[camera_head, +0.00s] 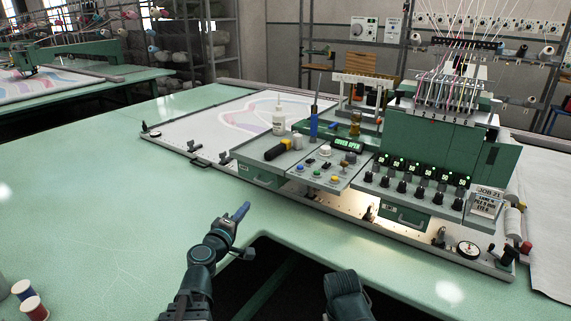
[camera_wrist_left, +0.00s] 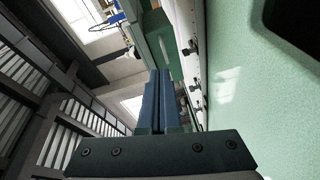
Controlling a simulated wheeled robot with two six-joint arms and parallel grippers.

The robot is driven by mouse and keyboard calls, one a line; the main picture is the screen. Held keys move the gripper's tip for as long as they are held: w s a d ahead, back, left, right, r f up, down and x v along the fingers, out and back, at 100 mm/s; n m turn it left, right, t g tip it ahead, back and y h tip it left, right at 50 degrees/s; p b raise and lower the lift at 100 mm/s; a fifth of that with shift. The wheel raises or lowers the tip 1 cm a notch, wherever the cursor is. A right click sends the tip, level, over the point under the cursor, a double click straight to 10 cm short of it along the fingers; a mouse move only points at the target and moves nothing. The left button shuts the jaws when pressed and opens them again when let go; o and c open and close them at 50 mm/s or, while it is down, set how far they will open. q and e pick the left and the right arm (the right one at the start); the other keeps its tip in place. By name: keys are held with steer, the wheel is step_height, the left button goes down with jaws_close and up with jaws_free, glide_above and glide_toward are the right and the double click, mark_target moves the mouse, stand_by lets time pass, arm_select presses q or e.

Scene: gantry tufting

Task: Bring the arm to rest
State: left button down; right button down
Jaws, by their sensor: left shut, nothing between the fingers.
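My left arm comes in at the bottom of the head view. Its gripper (camera_head: 240,211) has blue fingers and is above the green table near the cut-out in its front edge, apart from the machine. In the left wrist view the two blue fingers (camera_wrist_left: 159,100) lie together, shut with nothing between them. A dark part of my other arm (camera_head: 346,295) shows at the bottom middle of the head view, but the right gripper cannot be made out.
The green tufting machine (camera_head: 440,150) with its control panel (camera_head: 318,170) stands on the green table (camera_head: 110,210), right of the left gripper. Thread spools (camera_head: 30,300) stand at the lower left. The table left of the gripper is clear.

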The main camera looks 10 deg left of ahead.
arm_select(q)
steer(key=s+d+f+m+g+h+p, duration=0.2)
steer(key=s+d+m+g, duration=0.15)
steer(key=d, duration=0.35)
steer(key=s+d+f+m+g+h+p, duration=0.1)
steer(key=s+d+f+m+g+p, duration=0.15)
steer(key=d+m, duration=0.35)
steer(key=s+d+f+m+g+h+p, duration=0.1)
steer(key=s+d+f+m+g+h, duration=0.2)
steer(key=d, duration=0.5)
steer(key=s+a+f+m+g+y+p, duration=0.1)
steer(key=s+m+g+y+p, duration=0.1)
steer(key=s+g+y, duration=0.2)
steer(key=s+a+f+m+g+y+p, duration=0.1)
steer(key=s+a+m+g+y+p, duration=0.1)
steer(key=s, duration=0.8)
steer(key=m+g+y+p, duration=0.1)
steer(key=g+y, duration=0.1)
steer(key=y, duration=0.1)
steer(key=shift+s+f+g+y, duration=0.2)
steer(key=shift+f+g+y, duration=0.1)
steer(key=shift+y, duration=0.1)
